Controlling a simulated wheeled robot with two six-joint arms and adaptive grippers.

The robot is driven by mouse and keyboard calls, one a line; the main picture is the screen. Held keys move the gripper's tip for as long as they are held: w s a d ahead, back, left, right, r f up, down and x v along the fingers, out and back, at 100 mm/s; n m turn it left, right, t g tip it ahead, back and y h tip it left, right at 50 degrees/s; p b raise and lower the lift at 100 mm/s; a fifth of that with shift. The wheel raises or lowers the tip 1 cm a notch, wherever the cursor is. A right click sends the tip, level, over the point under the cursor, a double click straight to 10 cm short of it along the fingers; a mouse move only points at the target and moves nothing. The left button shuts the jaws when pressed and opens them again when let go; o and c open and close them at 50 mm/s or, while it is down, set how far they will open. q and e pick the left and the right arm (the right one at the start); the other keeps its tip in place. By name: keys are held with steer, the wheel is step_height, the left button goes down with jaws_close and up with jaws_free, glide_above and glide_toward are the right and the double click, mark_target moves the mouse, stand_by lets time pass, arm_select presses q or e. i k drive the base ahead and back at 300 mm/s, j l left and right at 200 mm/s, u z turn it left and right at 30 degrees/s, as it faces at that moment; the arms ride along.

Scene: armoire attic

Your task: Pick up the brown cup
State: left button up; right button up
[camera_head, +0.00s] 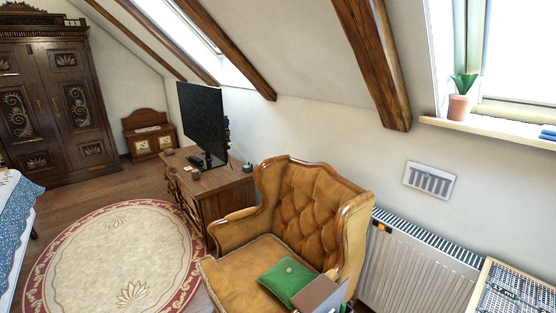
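I cannot pick out a brown cup with certainty. Several small items stand on the wooden cabinet (225,184) that holds the dark screen (202,118). One of them, a small brownish item (195,174) at the cabinet's left front, could be a cup, but it is too small to tell. Neither of my grippers is in view.
A tufted tan armchair (310,205) with a green cushion (287,281) stands in front of the cabinet. A round rug (120,255) covers open floor at left. A radiator (415,265) lines the right wall. A potted plant (459,107) stands on the windowsill.

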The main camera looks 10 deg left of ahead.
mark_target(196, 174)
steer(key=j+z, duration=0.1)
steer(key=j, duration=0.9)
steer(key=k+j, duration=0.1)
steer(key=j, duration=0.95)
steer(key=k+j+z, duration=0.15)
steer(key=j, duration=0.85)
steer(key=i+j, duration=0.35)
steer(key=i+j+z, duration=0.1)
steer(key=i+j, duration=0.25)
steer(key=j, duration=0.15)
steer(key=i+j, duration=0.3)
steer(key=j, duration=0.15)
steer(key=i+j+z, duration=0.1)
steer(key=i+j, duration=0.55)
steer(key=j, duration=0.25)
steer(key=i+j+z, duration=0.1)
steer(key=i+j, duration=0.2)
steer(key=j, duration=0.2)
steer(key=i+j, duration=0.1)
steer(key=i, duration=0.35)
steer(key=i+j+z, duration=0.1)
steer(key=i, duration=0.35)
steer(key=i+j, duration=0.15)
steer(key=i, duration=0.3)
steer(key=i+j+z, duration=0.1)
steer(key=i, duration=0.35)
